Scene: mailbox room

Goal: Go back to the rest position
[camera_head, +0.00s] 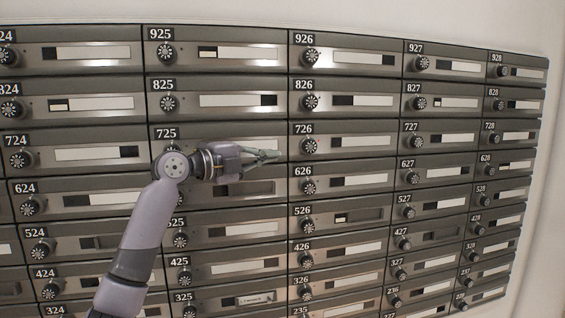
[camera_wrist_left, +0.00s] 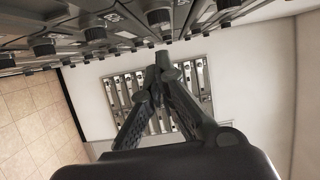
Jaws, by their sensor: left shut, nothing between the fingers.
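My left gripper (camera_head: 268,155) is in front of the mailbox wall (camera_head: 345,182) in the head view, at the height of the row with boxes 725 and 726. Its arm comes up from the lower left, and the fingers point right. The fingers are shut and empty. In the left wrist view the gripper (camera_wrist_left: 160,62) shows with its fingertips together, close beside a row of dark knobs along the top. The gripper and wrist hide part of box 725 and the box below it. I cannot tell whether the gripper touches the wall. My right gripper is not in view.
Round knobs, such as the one on box 726 (camera_head: 309,146), stick out from the mailbox doors. Some slot windows show dark, others white. The left wrist view shows another panel of boxes (camera_wrist_left: 198,82) on a pale wall and a tiled floor (camera_wrist_left: 38,125).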

